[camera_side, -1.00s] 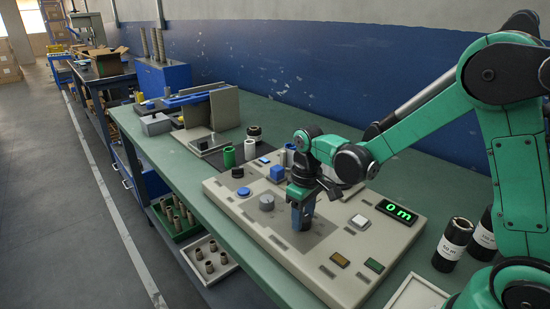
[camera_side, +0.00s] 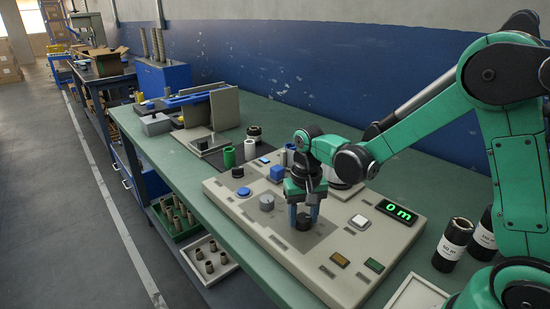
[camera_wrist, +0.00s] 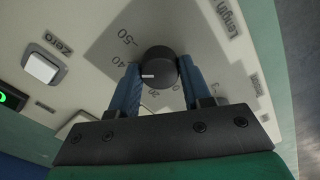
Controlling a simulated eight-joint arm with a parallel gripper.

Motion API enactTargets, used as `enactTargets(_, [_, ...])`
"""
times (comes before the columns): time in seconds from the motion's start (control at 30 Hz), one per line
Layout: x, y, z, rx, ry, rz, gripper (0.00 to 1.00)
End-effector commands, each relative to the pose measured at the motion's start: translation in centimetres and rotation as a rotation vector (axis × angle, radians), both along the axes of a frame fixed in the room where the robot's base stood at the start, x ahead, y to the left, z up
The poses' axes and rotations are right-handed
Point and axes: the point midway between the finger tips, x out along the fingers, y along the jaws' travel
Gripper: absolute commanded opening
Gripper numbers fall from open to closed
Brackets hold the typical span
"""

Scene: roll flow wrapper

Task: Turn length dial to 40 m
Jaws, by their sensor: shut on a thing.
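The black round length dial (camera_side: 303,223) sits on the beige control panel (camera_side: 330,285). My gripper (camera_side: 304,212) points down with one blue finger on each side of the dial. In the wrist view my gripper (camera_wrist: 160,82) has its fingers closed against the sides of the dial (camera_wrist: 158,62). A short white mark shows on the dial's left part. Printed numbers around it include 50 and 40 at its upper left; others are partly hidden by the fingers. The display (camera_side: 398,212) reads "0 m" in green.
A white Zero button (camera_side: 360,221) is right of the dial. A grey knob (camera_side: 266,202) and blue buttons stand to its left and behind. Amber (camera_side: 340,260) and green (camera_side: 374,265) buttons lie in front. Dark rolls (camera_side: 453,243) stand right of the panel.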

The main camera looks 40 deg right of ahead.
Motion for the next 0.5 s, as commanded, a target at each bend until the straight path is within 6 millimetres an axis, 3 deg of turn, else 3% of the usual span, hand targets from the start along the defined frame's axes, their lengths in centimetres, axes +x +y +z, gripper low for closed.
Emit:
enactTargets(0.47, [0.02, -0.01, 0.03, 0.000, -0.001, -0.016, 0.00])
enactTargets(0.5, [0.02, -0.01, 0.03, 0.000, -0.001, -0.016, 0.46])
